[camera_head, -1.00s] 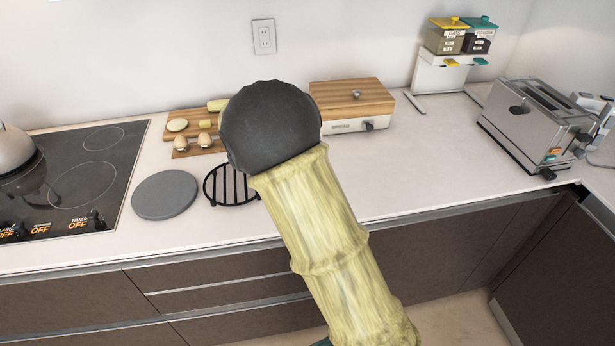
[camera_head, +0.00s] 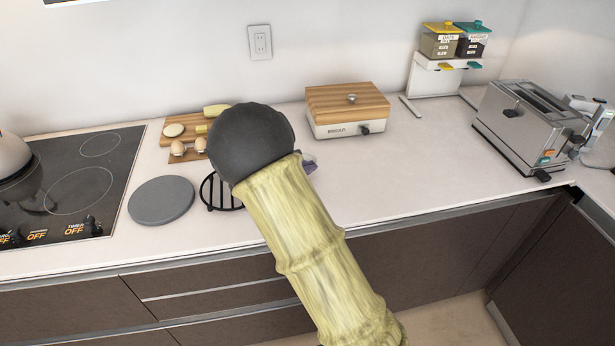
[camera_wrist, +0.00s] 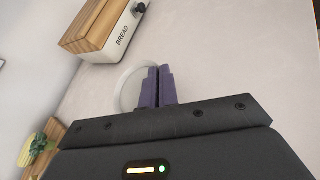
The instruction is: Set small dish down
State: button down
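The small dish (camera_wrist: 126,90) is pale and round in the wrist view, partly hidden behind the purple fingers. My gripper (camera_wrist: 158,88) has its two fingers close together, overlapping the dish's right part, and appears shut on its rim. Whether the dish touches the counter I cannot tell. In the head view, only a purple bit of my gripper (camera_head: 309,165) shows past my arm, low over the counter (camera_head: 400,170). My arm hides most of the dish there.
A bread box (camera_head: 347,112) stands behind the gripper. A toaster (camera_head: 530,125) is at the right. A black rack (camera_head: 213,196), a grey round plate (camera_head: 161,199) and a cutting board (camera_head: 187,155) with food lie at the left.

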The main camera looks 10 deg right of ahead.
notch_tip(320, 180, down, 4)
jog(key=shift+r, duration=0.2)
jog(key=c, duration=2.1)
grip_release()
jog(key=o, duration=0.5)
jog(key=shift+s+a+r, duration=0.25)
jog(key=shift+s+a, duration=0.05)
jog(key=shift+a, duration=0.15)
jog(key=v, duration=1.1)
